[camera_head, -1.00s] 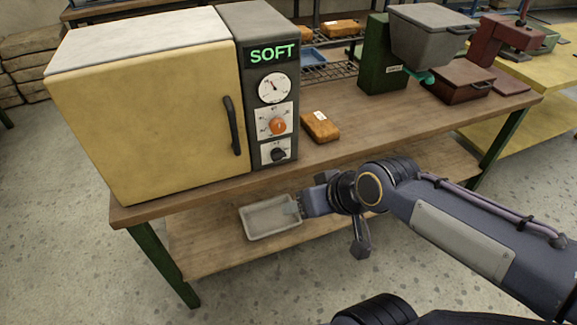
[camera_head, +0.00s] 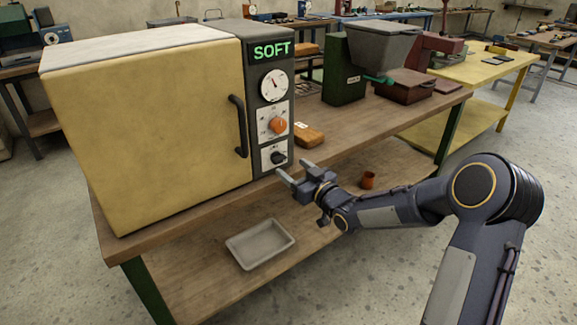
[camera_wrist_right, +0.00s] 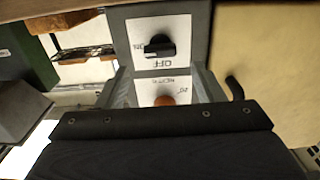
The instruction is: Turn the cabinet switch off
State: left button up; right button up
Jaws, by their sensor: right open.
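The yellow cabinet (camera_head: 150,130) stands on the wooden bench with its door shut. Its dark control column shows a lit green SOFT sign. The switch (camera_head: 278,157) is a black knob on a white plate at the column's bottom. In the right wrist view the switch (camera_wrist_right: 158,46) appears upside down, with its bar lying sideways and an OFF label beside it; its exact setting is hard to read. My right gripper (camera_head: 295,171) is open and empty, just in front of and slightly below the switch, apparently apart from it. My left gripper is out of view.
An orange knob (camera_head: 278,125) and a dial (camera_head: 274,85) sit above the switch. The black door handle (camera_head: 238,125) is left of it. An orange-brown block (camera_head: 308,135) lies to the right on the bench. A grey tray (camera_head: 260,244) rests on the lower shelf.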

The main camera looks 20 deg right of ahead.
aim_at(280, 162)
jog(key=x, duration=0.5)
jog(key=shift+w+a, duration=0.2)
jog(key=shift+w, duration=0.15)
jog(key=c, duration=1)
jog(key=shift+f+n+b, duration=0.15)
jog(key=shift+n+b, duration=0.15)
jog(key=shift+b, duration=0.4)
jog(key=n+b, duration=0.4)
jog(key=b, duration=0.1)
jog(key=n+b, duration=0.4)
jog(key=b, duration=0.2)
jog(key=shift+a+f, duration=0.15)
jog(key=n+b, duration=0.4)
jog(key=shift+s+n, duration=0.1)
jog(key=shift+n, duration=0.3)
jog(key=shift+n+b, duration=1.1)
jog(key=shift+n, duration=0.9)
